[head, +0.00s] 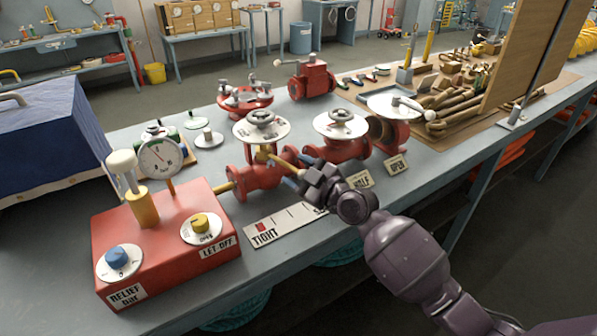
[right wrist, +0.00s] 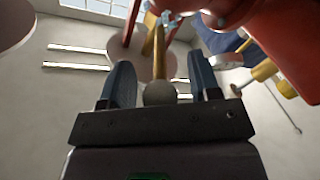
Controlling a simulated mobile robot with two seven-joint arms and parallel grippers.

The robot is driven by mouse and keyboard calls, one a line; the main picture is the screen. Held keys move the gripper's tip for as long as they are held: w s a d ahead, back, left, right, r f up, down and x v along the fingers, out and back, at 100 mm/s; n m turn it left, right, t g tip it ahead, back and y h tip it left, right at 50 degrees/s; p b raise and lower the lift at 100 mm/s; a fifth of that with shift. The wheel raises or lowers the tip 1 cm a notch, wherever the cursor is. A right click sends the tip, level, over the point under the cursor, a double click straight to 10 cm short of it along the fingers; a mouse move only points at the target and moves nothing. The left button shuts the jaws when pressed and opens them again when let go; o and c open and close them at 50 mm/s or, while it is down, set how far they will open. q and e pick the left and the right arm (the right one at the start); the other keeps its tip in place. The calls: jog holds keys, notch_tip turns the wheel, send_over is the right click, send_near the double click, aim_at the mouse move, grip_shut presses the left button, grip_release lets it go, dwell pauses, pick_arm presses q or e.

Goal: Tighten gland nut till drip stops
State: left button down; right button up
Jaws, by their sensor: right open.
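The near red valve (head: 258,178) has a round white plate and a dark handwheel (head: 260,118) on top. A brass-yellow lever (head: 280,163) runs from its neck, where the gland nut would sit, toward my right gripper (head: 302,182). In the right wrist view, the open fingers (right wrist: 162,85) stand either side of the lever's round grey end (right wrist: 160,93), with gaps on both sides. The gland nut cannot be made out clearly, and no drip can be seen. A scale board (head: 285,226) marked TIGHT lies in front, with a red marker at its left. My left gripper is not in view.
A red box (head: 165,240) with a gauge (head: 161,157), blue knob and yellow knob stands at left. Other red valves (head: 340,145) stand right and behind. An OPEN sign (head: 397,165) is near the right valve. Wooden tools lie at back right; the bench's front edge is clear.

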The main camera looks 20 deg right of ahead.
jog(key=shift+s+d, duration=0.15)
jog(key=b+v, duration=0.1)
jog(key=v, duration=0.9)
jog(key=shift+s, duration=0.2)
jog(key=shift+d, duration=0.1)
dwell(0.7)
